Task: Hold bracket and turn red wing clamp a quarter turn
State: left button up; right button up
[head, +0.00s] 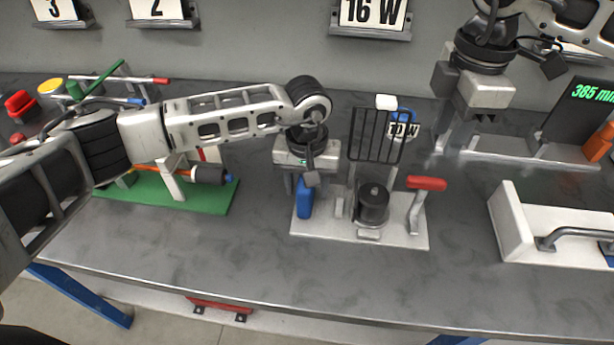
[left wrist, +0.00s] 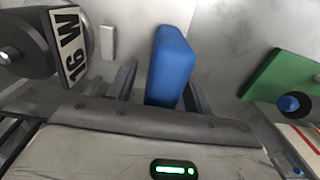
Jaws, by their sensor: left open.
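A pale base plate (head: 300,226) carries a blue upright block (head: 305,198), probably the bracket's grip, a dark cylinder (head: 373,204), a black wire grille (head: 377,135) and the red wing clamp (head: 426,183). The clamp's red bar lies roughly left to right on a grey post. My left gripper (head: 305,185) is over the blue block. In the left wrist view its open fingers (left wrist: 158,88) stand on either side of the blue block (left wrist: 172,62); contact cannot be told. My right gripper (head: 462,135) hangs open and empty, behind and right of the clamp.
A green board (head: 215,197) with parts is at left. A white tray (head: 510,225) with a grey handle is at right. A display reading 385 (head: 580,105) stands at the back right. The table front (head: 330,275) is clear.

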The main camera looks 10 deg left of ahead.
pick_arm(q)
jog(key=shift+c, duration=0.3)
grip_shut()
pick_arm(e)
jog(key=shift+o, duration=0.2)
